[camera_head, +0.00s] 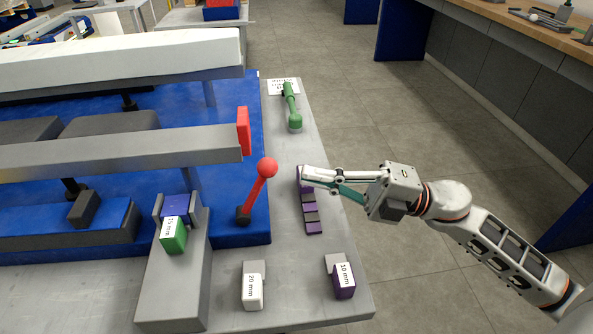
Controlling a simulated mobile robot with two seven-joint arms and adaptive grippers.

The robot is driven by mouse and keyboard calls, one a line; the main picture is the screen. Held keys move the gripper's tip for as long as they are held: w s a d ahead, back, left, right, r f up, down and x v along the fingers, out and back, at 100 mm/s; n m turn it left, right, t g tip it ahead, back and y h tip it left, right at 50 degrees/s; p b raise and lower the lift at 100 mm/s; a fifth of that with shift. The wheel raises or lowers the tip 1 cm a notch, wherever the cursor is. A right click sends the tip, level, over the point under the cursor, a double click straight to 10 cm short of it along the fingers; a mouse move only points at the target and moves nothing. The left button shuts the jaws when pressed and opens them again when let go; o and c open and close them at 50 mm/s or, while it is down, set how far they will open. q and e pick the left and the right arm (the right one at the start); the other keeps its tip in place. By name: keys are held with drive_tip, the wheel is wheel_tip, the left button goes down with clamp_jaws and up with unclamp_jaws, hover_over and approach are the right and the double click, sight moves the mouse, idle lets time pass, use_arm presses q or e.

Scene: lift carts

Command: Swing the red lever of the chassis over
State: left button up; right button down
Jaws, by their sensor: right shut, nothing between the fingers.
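The red lever (259,187) stands on the blue deck of the chassis (236,234), close to its right edge. It has a dark base and a round red knob, and it leans slightly to the right. My right gripper (302,178) comes in from the right and is shut and empty. Its fingertips are a little to the right of the lever, apart from it in the picture, over a strip of purple and grey blocks (312,212). My left gripper is not in view.
A green-handled tool (291,107) lies behind on the grey table (330,285). Blocks marked 20 mm (252,287) and 10 mm (344,279) stand in front. A green 15 mm block (173,235) sits on a grey stand. Grey beams cross the chassis at left.

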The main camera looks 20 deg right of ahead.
drive_tip(key=shift+x, duration=1.75)
